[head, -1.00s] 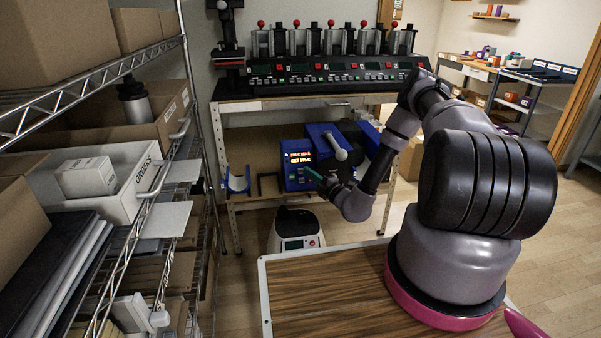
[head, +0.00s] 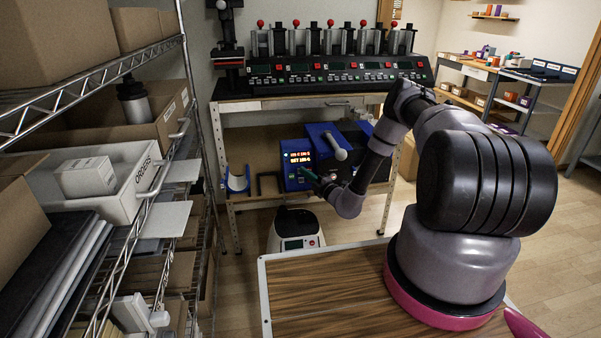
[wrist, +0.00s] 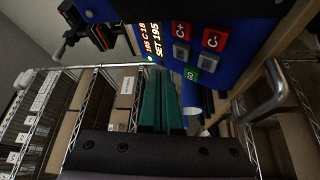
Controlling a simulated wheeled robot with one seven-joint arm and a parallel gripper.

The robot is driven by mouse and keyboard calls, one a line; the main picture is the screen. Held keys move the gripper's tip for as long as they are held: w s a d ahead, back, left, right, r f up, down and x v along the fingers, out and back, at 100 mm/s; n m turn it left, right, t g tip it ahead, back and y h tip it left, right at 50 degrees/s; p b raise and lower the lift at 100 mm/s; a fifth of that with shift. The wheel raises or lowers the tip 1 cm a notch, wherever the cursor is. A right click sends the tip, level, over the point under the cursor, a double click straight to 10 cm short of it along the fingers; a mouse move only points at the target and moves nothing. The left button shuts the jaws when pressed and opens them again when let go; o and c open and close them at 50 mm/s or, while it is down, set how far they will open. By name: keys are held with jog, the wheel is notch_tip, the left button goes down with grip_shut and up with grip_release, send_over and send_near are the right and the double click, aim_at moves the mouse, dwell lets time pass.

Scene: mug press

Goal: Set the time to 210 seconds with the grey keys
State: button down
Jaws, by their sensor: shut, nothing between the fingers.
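The blue press control box (head: 296,180) stands on the lower shelf of the bench, its lit display (head: 298,159) facing me. In the wrist view the display (wrist: 153,43) reads "195 C 18…" on top, cut off, and "SET 195" below. Two grey keys, one (wrist: 181,54) and another (wrist: 208,62), sit below the red C+ key (wrist: 182,29) and red C- key (wrist: 214,40); their labels are too small to read. A green GO key (wrist: 191,73) is beneath. My gripper (wrist: 160,78) has teal fingers, shut and empty, near the panel; contact cannot be told. It also shows in the head view (head: 309,174).
The press handle with a pale knob (head: 341,154) sticks out right of the display. A blue cradle (head: 237,181) stands to the left. A wire rack with boxes fills the left side. A wooden-topped surface (head: 330,290) lies in front.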

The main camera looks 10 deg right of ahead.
jog(key=shift+w+f, duration=0.45)
jog(key=shift+w, duration=0.2)
jog(key=shift+w, duration=0.1)
dwell(1.6)
jog(key=shift+w+f, duration=0.15)
jog(key=shift+w, duration=0.15)
jog(key=shift+w+f, duration=0.25)
jog(key=shift+w, duration=0.1)
dwell(0.7)
jog(key=shift+s+r, duration=0.45)
jog(key=shift+s, duration=0.3)
jog(key=shift+s+r, duration=0.45)
jog(key=shift+s, duration=0.25)
jog(key=shift+s+r, duration=0.4)
jog(key=shift+s, duration=0.35)
jog(key=shift+s+r, duration=0.45)
jog(key=shift+s, duration=0.25)
dwell(1.2)
